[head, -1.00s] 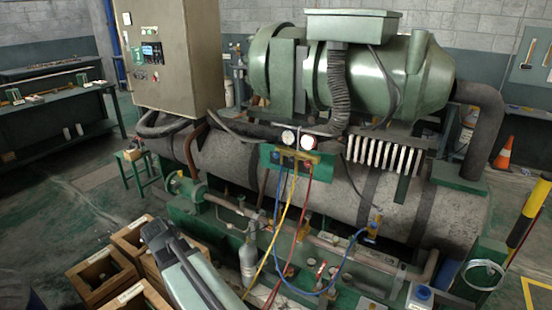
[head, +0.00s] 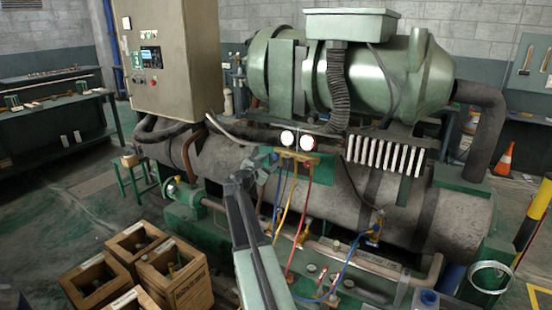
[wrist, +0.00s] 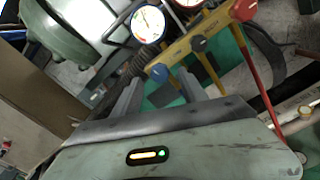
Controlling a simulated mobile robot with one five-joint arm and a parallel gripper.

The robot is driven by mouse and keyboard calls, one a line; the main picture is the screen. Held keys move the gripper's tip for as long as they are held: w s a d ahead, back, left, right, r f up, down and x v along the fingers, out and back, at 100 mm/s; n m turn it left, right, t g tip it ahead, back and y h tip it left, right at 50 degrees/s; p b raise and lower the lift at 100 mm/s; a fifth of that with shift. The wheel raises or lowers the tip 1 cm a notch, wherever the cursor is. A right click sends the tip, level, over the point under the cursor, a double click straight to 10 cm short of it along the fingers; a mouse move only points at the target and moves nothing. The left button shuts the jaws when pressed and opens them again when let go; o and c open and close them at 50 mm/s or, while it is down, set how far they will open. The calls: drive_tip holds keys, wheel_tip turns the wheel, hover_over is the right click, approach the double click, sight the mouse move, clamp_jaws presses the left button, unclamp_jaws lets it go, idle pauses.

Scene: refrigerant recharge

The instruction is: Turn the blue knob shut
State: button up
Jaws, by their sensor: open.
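The blue knob (wrist: 158,73) sits at the end of the yellow manifold bar (wrist: 180,50) in the wrist view. My gripper (wrist: 159,79) is open, with one finger on either side of the knob in that view. I cannot tell whether the fingers touch it. In the head view my gripper (head: 264,160) is at the left end of the gauge manifold (head: 300,155), where it largely hides the blue knob.
A dark grey knob (wrist: 198,44) and a red knob (wrist: 244,10) sit further along the bar. Two round gauges (head: 297,138) stand above. Yellow, red and blue hoses hang below. Wooden crates (head: 172,272) stand on the floor at lower left.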

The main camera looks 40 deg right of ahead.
sight(274, 157)
drive_tip(key=x, duration=0.4)
drive_tip(key=shift+w+d, duration=0.1)
drive_tip(key=shift+d, duration=0.15)
drive_tip(key=shift+c, duration=0.3)
clamp_jaws()
